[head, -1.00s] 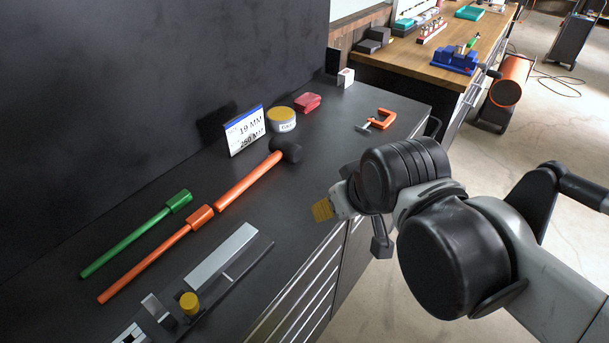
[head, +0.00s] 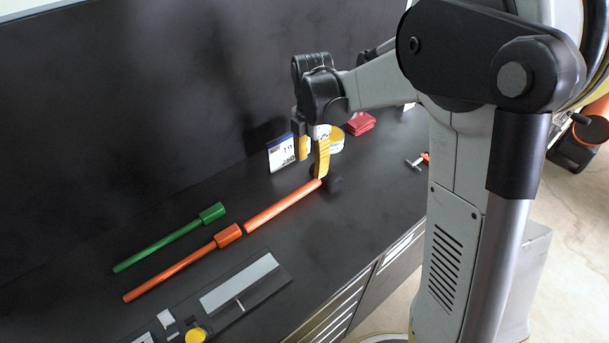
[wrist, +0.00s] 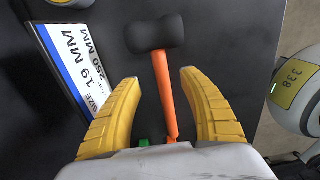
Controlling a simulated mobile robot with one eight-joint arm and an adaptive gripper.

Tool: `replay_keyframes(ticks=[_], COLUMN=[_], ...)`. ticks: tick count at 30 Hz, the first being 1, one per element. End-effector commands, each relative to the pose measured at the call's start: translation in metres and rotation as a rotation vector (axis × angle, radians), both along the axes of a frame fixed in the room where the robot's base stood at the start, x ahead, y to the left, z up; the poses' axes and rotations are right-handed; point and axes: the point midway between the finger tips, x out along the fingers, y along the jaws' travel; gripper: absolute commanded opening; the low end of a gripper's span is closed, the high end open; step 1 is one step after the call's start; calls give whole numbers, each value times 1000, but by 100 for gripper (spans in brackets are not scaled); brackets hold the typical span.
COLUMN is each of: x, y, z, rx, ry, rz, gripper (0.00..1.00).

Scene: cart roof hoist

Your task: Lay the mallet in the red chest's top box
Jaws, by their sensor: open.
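The mallet has a black head and an orange handle (head: 284,206) and lies on the dark bench top in the head view. Its black head (wrist: 154,34) and handle show whole in the wrist view. My gripper (head: 313,160) is over the bench near the head end of the mallet. Its yellow fingers are open; in the wrist view the gripper (wrist: 160,75) has the handle between and beyond its fingertips, with no contact that I can make out. The red chest with its top box is not recognisable in these frames.
A size card (head: 282,152) stands close to my gripper, with a yellow-lidded tin behind the fingers. A red packet (head: 360,123), a clamp (head: 417,163), a green bar (head: 170,238), an orange bar (head: 182,264) and a grey block (head: 239,284) lie on the bench.

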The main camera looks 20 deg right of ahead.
Motion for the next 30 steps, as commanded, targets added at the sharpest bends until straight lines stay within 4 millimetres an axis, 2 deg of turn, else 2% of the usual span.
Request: replay_keyframes(ticks=[1,4,13,21,28,29,30], x=[0,0,0,0,-1,-1,-1], y=[0,0,0,0,0,0,0], z=[-12,-29,-52,-92,-93,-93,-93], rx=[0,0,0,0,0,0,0], ry=[0,-1,-2,-2,-2,-2,-2], rz=[0,-2,-4,-4,-4,-4,-4], gripper=[50,50,50,50,50,43,31])
